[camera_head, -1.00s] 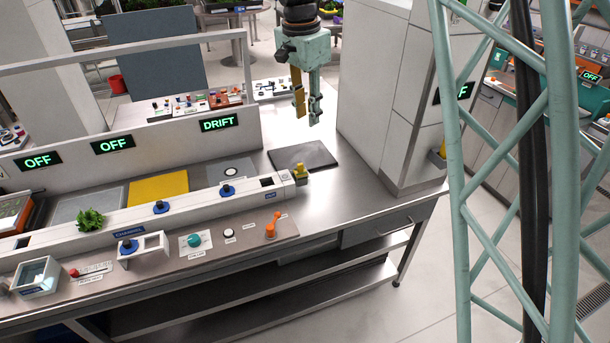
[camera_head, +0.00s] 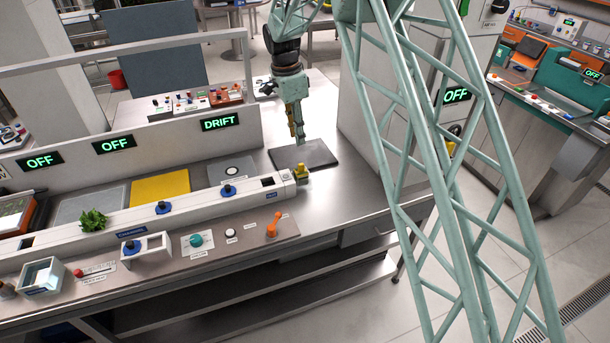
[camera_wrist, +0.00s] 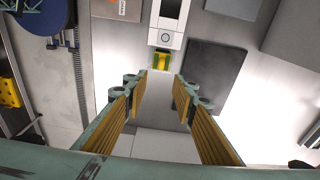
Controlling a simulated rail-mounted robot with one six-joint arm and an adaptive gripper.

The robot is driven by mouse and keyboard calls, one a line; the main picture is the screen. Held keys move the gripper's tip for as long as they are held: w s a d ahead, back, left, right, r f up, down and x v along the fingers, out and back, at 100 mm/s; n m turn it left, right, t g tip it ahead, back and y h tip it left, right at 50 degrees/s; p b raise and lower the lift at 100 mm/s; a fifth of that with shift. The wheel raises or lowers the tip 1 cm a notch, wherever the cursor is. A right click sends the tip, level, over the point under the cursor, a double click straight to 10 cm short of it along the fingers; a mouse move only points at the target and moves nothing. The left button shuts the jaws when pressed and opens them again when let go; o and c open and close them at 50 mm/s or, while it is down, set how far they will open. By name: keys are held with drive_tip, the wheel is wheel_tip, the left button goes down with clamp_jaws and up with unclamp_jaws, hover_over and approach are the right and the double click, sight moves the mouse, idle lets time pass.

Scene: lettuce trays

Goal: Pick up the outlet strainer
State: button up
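The outlet strainer appears to be the small yellow piece (camera_head: 301,171) at the right end of the long white channel (camera_head: 180,213). In the wrist view, this yellow piece (camera_wrist: 163,62) sits against the channel's end (camera_wrist: 167,38). My gripper (camera_head: 298,140) hangs fingers-down above and behind the yellow piece, clear of it and of the bench. In the wrist view, my gripper (camera_wrist: 160,88) is open, with its yellow-padded fingers apart and nothing between them. The yellow piece shows beyond the fingertips, roughly in line with the gap.
A dark flat plate (camera_head: 304,155) lies on the metal bench (camera_head: 345,192) just behind the yellow piece. A grey cabinet (camera_head: 358,95) stands to the right. An orange lever (camera_head: 273,226) and other controls line the front panel. Bare bench lies right of the channel end.

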sight(301, 164)
drive_tip(key=shift+w+a+f, duration=0.15)
drive_tip(key=shift+w+f, duration=0.1)
drive_tip(key=shift+f, duration=0.35)
drive_tip(key=shift+f, duration=0.1)
drive_tip(key=shift+w+d+f+p, duration=0.1)
drive_tip(key=shift+d+f, duration=0.05)
drive_tip(key=shift+f, duration=1.25)
drive_tip(key=shift+w+d+f+p, duration=0.1)
drive_tip(key=shift+d+f+p, duration=0.1)
drive_tip(key=shift+f, duration=1.15)
drive_tip(key=shift+d+f+p, duration=0.1)
drive_tip(key=shift+d+f, duration=0.05)
drive_tip(key=shift+f, duration=1.25)
drive_tip(key=shift+f, duration=0.15)
drive_tip(key=shift+d+f+p, duration=0.15)
drive_tip(key=shift+f+p, duration=0.05)
drive_tip(key=shift+f, duration=1.05)
drive_tip(key=shift+d+f+p, duration=0.1)
drive_tip(key=shift+f+p, duration=0.1)
drive_tip(key=shift+f, duration=1)
drive_tip(key=shift+c, duration=0.9)
clamp_jaws()
